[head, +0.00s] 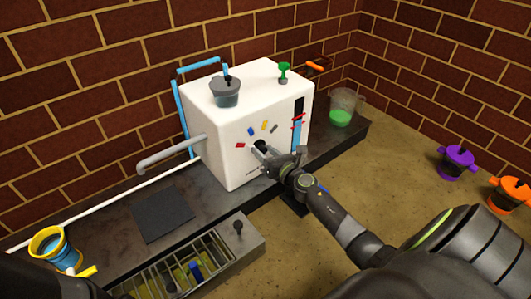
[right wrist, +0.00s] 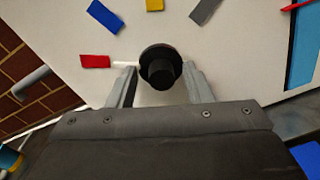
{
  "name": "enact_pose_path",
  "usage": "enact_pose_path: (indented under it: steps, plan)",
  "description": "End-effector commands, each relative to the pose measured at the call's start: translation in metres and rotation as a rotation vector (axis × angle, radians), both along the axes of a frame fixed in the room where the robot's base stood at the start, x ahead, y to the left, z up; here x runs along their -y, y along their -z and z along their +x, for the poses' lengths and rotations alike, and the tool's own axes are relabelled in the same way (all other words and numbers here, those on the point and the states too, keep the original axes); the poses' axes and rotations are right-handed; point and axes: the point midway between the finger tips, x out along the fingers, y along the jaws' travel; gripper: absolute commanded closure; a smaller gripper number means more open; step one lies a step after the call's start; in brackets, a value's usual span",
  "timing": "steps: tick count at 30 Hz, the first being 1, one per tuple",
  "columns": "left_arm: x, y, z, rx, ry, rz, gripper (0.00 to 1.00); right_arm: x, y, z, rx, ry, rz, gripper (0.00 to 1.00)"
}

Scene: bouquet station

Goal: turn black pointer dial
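The black pointer dial (head: 261,146) is on the front of the white box-shaped machine (head: 225,150). In the right wrist view the dial (right wrist: 161,68) has a round knob, and its white pointer (right wrist: 124,64) points left at the red mark (right wrist: 95,61). Blue (right wrist: 105,16), yellow (right wrist: 155,4) and grey (right wrist: 204,10) marks lie in an arc above it. My right gripper (right wrist: 161,88) is open, one finger on each side of the knob, with gaps showing between fingers and knob. It also shows in the head view (head: 272,156), close to the machine's front. My left gripper is not in view.
A grey spout (head: 170,154) sticks out from the machine's left side. A blue gauge with red markers (head: 298,125) is right of the dial. A grey pot (head: 226,92) and green knob (head: 284,72) are on top. A jug (head: 342,108) with green liquid stands right.

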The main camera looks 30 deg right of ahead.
Motion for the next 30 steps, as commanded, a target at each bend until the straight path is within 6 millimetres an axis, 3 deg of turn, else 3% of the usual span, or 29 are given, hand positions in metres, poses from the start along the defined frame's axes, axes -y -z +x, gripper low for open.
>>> enact_pose_path:
  steps: [9,14,21,30]
  plan:
    - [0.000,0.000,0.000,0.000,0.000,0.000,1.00,0.000,0.001,-0.002,-0.002,0.000,0.002,0.53]
    - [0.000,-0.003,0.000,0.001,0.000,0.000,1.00,0.001,0.001,-0.017,-0.004,0.000,0.001,0.53]
    - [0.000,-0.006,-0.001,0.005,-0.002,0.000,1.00,0.003,-0.001,-0.063,-0.005,-0.001,0.001,0.53]
    - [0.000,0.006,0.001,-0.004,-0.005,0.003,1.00,0.006,-0.001,-0.124,-0.005,-0.002,0.000,0.53]
